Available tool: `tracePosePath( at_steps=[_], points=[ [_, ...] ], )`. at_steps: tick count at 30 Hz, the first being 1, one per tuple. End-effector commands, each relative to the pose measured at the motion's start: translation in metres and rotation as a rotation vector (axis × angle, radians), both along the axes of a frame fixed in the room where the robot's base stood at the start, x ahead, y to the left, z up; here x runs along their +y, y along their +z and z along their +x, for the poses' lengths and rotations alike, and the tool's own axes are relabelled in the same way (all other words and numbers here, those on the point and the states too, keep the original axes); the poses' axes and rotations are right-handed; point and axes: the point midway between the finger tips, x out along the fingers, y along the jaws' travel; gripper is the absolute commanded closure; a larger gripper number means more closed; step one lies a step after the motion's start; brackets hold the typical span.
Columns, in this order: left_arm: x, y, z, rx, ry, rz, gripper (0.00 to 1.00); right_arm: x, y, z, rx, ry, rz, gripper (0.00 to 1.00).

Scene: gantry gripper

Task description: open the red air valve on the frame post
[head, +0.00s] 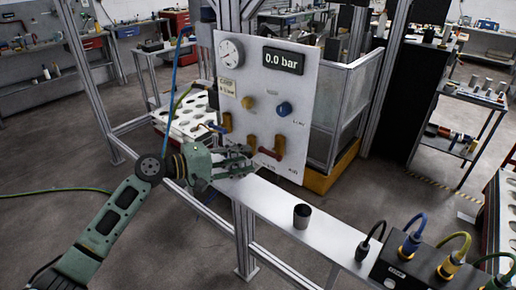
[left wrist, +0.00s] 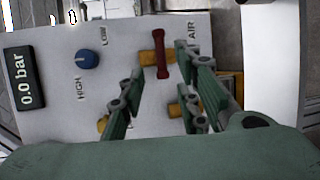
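The red valve handle (head: 269,152) is on the lower part of a white panel (head: 310,105) on the frame post. In the left wrist view the handle (left wrist: 160,54) lies beside the word AIR, with brass fittings around it. My left gripper (head: 243,160) is in front of the panel, just left of the handle. In the left wrist view its two fingers (left wrist: 164,82) are spread with the handle ahead between their tips, and nothing is held. Whether a finger touches the handle cannot be told. The panel display (head: 283,61) reads 0.0 bar. My right gripper is out of view.
The panel also bears a round gauge (head: 230,52) and a blue knob (head: 284,108) marked LOW and HIGH. A light rail (head: 265,198) below carries a dark cup (head: 302,215). A black box with coloured cables (head: 400,265) is at the lower right.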

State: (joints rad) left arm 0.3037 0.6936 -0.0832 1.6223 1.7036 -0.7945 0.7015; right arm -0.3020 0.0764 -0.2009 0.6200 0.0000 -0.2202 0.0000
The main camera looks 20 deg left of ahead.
Motion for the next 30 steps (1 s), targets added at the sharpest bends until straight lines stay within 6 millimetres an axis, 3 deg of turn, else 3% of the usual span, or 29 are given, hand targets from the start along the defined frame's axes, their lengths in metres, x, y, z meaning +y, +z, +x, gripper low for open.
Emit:
tracePosePath(
  at_steps=[15, 25, 30],
  points=[
    [-0.047, -0.011, 0.051, 0.0, 0.002, -0.003, 0.7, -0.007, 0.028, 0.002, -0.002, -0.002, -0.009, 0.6],
    [-0.05, -0.015, 0.054, 0.0, 0.001, 0.0, 0.7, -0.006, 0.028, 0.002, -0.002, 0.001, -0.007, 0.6],
    [-0.05, -0.015, 0.054, 0.0, 0.001, 0.0, 0.83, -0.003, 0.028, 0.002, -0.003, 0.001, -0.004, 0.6]
  ],
)
